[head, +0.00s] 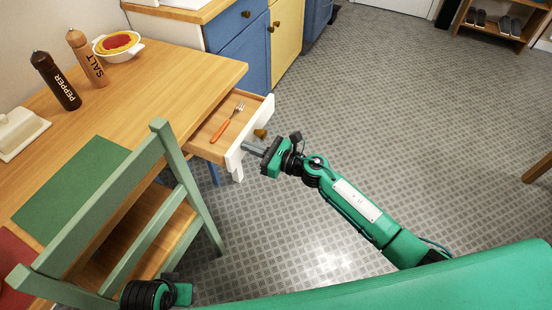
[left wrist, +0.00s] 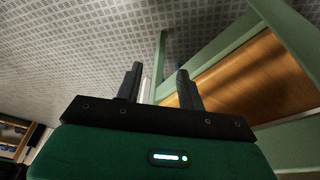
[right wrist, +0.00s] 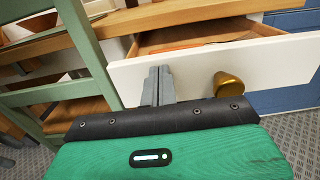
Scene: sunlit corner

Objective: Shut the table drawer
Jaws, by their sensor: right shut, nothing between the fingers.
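The table drawer (head: 202,138) is pulled out from the end of the wooden table (head: 175,85). Its white front (head: 246,140) carries a brass knob (head: 260,133), and a fork with an orange handle (head: 224,126) lies inside. My right gripper (head: 248,149) is shut and empty, its fingertips close to the drawer front on the near side of the knob. In the right wrist view the closed fingers (right wrist: 158,86) overlap the white front, left of the knob (right wrist: 229,87); contact cannot be told. My left gripper (left wrist: 157,82) is open and empty, near the green chair, low in the head view.
A green chair (head: 160,165) stands against the table, left of the drawer. Pepper (head: 55,80) and salt (head: 87,57) mills, a bowl (head: 118,46) and a butter dish (head: 18,132) stand on the table. Blue cabinets (head: 237,45) are behind.

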